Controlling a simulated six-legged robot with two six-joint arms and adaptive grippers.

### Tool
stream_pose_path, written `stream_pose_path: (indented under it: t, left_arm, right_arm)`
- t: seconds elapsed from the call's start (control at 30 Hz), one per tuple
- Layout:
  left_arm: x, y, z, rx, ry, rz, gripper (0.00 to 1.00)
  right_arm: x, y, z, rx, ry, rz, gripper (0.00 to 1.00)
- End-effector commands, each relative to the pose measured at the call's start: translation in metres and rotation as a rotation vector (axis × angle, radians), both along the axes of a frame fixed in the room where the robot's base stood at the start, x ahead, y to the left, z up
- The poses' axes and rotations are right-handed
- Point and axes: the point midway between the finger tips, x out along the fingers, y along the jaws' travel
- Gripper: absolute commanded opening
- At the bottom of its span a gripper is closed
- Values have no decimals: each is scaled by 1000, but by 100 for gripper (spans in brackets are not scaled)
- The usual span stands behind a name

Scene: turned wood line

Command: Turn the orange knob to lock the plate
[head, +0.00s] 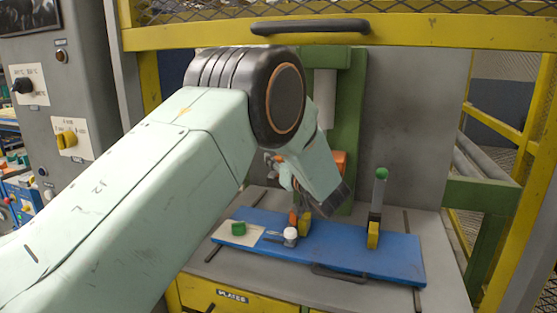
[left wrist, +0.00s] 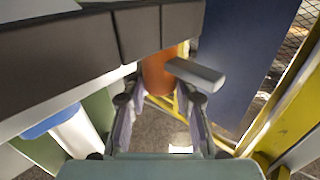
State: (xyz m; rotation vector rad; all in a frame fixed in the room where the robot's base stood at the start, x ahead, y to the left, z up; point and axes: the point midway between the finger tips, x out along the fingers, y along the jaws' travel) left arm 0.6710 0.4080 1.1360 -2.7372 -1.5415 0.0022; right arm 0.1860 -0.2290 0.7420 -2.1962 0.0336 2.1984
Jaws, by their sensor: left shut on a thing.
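In the left wrist view an orange knob (left wrist: 158,76) with a grey bar sticking out to the right sits between the fingertips of my left gripper (left wrist: 161,92). The gripper is shut on it. In the head view my left arm hides most of the fingers and the contact. The blue plate (head: 400,258) lies flat on the grey table. A yellow clamp block (head: 304,226) with an orange part beside it stands at its middle. A second yellow block (head: 373,236) with an upright green-tipped lever (head: 380,186) stands on its right. My right gripper is out of view.
A green knob (head: 238,228) and a white ball-topped knob (head: 290,234) stand on the plate's left part. A dark handle (head: 340,274) is at its front edge. A yellow frame bar (head: 430,32) crosses above. A grey control cabinet (head: 55,110) stands left.

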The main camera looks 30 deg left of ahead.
Motion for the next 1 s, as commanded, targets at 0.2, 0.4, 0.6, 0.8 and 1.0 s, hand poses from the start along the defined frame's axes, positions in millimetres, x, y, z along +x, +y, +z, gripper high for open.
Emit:
stream_pose_path:
  t: [0.2, 0.4, 0.6, 0.8, 1.0]
  left_arm:
    - [3, -1, 4, 8, -6, 55, 0]
    - [3, -1, 4, 8, -9, 171, 0]
    - [3, -1, 4, 8, -10, 271, 0]
    - [3, -1, 4, 8, -10, 351, 0]
    - [2, -1, 4, 5, -7, 388, 0]
  right_arm:
    - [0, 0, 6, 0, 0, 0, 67]
    - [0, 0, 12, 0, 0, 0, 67]
    - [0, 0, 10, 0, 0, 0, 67]
    - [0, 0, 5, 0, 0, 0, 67]
    - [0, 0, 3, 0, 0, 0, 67]
